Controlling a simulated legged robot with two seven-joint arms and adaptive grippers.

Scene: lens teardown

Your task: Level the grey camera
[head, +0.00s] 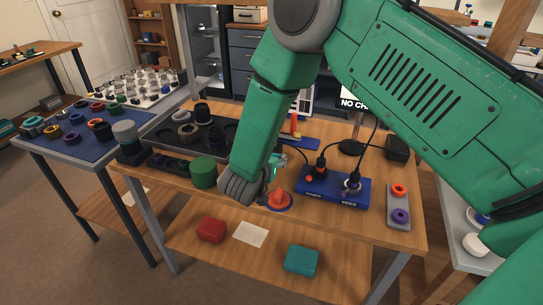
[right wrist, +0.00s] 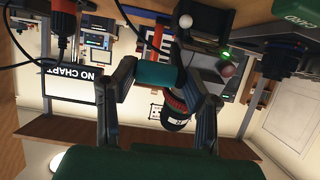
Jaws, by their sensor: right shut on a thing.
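My right gripper (head: 243,188) reaches down over the front of the wooden bench, between a dark green cylinder and a red button. In the right wrist view its two fingers (right wrist: 158,82) close on a short teal cylinder (right wrist: 160,74). A black and red round part (right wrist: 177,108) with a pale label sits just below it; whether they are joined I cannot tell. A grey boxy thing (right wrist: 203,63) with a green light stands beyond the fingers. I cannot make out for certain which thing is the grey camera; my arm hides part of the bench. My left gripper is not in view.
The dark green cylinder (head: 204,172) and red button (head: 279,199) flank the gripper. A blue power strip (head: 333,186) with plugged cables lies to the right. A black tray (head: 165,143) holds dark lens parts. The lower shelf (head: 330,258) carries red and teal boxes.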

